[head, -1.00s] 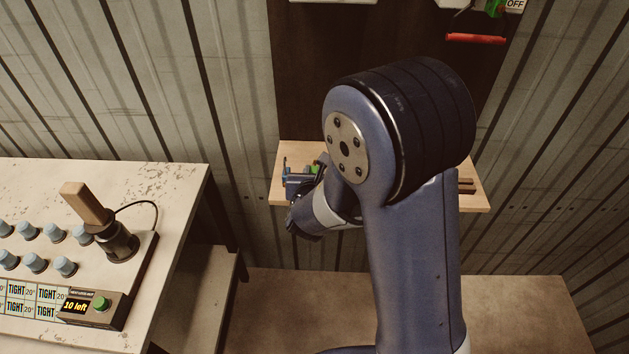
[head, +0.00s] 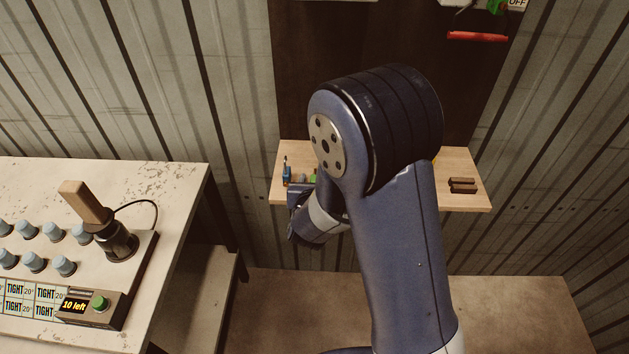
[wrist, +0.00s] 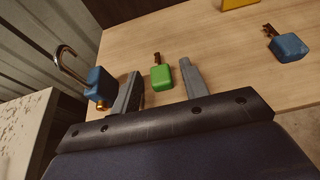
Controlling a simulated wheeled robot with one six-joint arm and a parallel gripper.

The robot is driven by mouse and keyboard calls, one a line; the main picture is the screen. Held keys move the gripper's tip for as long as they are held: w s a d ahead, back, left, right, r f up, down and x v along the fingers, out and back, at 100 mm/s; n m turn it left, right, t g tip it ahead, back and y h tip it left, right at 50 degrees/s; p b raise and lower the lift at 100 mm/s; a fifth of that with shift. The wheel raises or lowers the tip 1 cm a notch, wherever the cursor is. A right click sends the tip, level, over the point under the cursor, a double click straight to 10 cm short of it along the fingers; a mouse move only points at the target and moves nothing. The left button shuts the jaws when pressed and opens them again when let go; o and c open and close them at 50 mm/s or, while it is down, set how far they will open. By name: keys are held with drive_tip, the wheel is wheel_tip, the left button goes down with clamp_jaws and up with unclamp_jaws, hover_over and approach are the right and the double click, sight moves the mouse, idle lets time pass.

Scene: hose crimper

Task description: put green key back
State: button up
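The green key (wrist: 161,77) lies on the wooden shelf (wrist: 220,65), its dark toothed end pointing away from me. My gripper (wrist: 160,68) is open, with one finger on each side of the key in the wrist view and a gap on both sides. I cannot tell how far above the shelf the fingertips are. In the head view my gripper (head: 302,192) is at the shelf's left front, partly behind my arm. Only a sliver of the green key (head: 312,178) shows there.
A blue padlock (wrist: 99,85) with a raised shackle stands close beside my left finger. A blue key (wrist: 288,48) lies to the right, and part of a yellow thing (wrist: 238,3) shows behind. Brown blocks (head: 462,185) sit at the shelf's right end. A workbench (head: 165,185) stands left.

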drive_tip(key=shift+r+p, duration=0.2)
drive_tip(key=shift+p, duration=0.1)
drive_tip(key=v, duration=1.2)
drive_tip(key=shift+b, duration=0.3)
